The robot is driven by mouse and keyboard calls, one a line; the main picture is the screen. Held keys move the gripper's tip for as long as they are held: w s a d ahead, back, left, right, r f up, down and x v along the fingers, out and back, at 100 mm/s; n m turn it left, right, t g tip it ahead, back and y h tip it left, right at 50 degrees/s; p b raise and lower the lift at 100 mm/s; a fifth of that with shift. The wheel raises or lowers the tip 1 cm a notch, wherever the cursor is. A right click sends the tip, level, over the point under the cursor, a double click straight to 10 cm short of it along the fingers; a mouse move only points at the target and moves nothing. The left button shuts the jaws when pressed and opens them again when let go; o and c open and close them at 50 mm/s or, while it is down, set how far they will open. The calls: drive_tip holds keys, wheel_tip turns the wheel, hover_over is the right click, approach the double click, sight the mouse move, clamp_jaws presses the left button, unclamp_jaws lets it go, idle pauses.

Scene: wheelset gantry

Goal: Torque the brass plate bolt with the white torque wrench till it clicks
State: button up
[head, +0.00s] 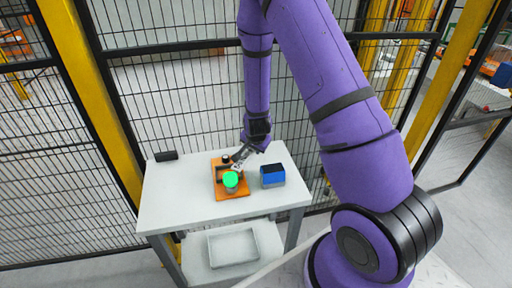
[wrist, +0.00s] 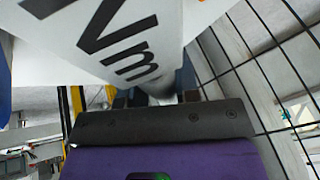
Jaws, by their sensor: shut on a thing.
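My gripper (head: 244,151) is over the back of an orange plate (head: 233,193) on the white table. In the wrist view, my gripper (wrist: 156,97) is shut on the white torque wrench (wrist: 110,35), whose body with large "Nm" lettering fills the upper part of that view. In the head view the wrench is too small to make out clearly at the gripper. A bright green disc (head: 231,179) sits on the plate, just below the gripper in the picture. I cannot make out the brass plate bolt, or whether the wrench touches it.
The white table (head: 180,205) also bears a blue box (head: 272,176) right of the plate and a small black object (head: 166,156) at the back left. A grey tray (head: 232,247) is on the lower shelf. Mesh fencing (head: 170,90) stands close behind the table.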

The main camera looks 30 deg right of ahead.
drive_tip(key=shift+r, duration=0.15)
drive_tip(key=shift+r, duration=2.5)
drive_tip(key=shift+r, duration=2.4)
drive_tip(key=shift+s, duration=0.1)
drive_tip(key=s+a, duration=0.2)
drive_tip(key=s, duration=0.7)
drive_tip(key=shift+s, duration=0.35)
drive_tip(key=shift+w, duration=0.1)
